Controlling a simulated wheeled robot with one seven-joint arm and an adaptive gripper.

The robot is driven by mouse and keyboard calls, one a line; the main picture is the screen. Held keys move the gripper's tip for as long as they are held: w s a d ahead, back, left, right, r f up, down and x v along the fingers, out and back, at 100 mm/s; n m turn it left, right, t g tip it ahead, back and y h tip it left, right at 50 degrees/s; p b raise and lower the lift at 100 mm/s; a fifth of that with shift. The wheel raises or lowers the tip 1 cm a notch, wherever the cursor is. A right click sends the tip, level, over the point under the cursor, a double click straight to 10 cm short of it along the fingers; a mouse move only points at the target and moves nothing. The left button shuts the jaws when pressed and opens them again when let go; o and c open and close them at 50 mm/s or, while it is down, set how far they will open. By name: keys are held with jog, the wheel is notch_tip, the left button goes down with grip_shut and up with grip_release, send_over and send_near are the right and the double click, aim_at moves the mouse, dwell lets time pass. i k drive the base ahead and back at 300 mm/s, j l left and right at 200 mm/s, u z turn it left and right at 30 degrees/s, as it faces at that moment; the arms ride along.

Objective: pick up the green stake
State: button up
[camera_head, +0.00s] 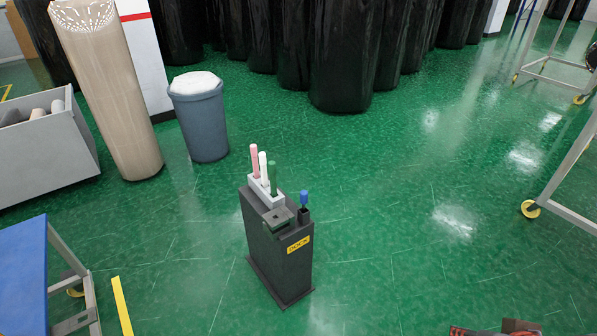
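The green stake (273,178) stands upright in a light grey rack (266,196) on top of a dark grey box-like stand (276,257) with a yellow label. A white stake (263,168) and a pink stake (255,160) stand in the same rack, behind and to the left of the green one. The lower end of the green stake is hidden in the rack. A blue-topped piece (304,198) stands in a separate dark holder on the right of the stand.
A grey bin (200,122), a tall beige wrapped roll (112,92) and a grey crate (47,158) stand at the left. A blue-topped cart (24,276) is at lower left. Black wrapped rolls (343,55) line the back. Green floor around the stand is clear.

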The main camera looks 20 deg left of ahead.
aim_at(271, 170)
jog(key=i+l+u, duration=0.1)
jog(key=i, duration=1.05)
jog(key=i+j, duration=0.3)
jog(key=j, duration=0.2)
jog(key=i+j, duration=0.3)
jog(key=j, duration=0.15)
jog(key=i+j, duration=0.35)
jog(key=j, duration=0.15)
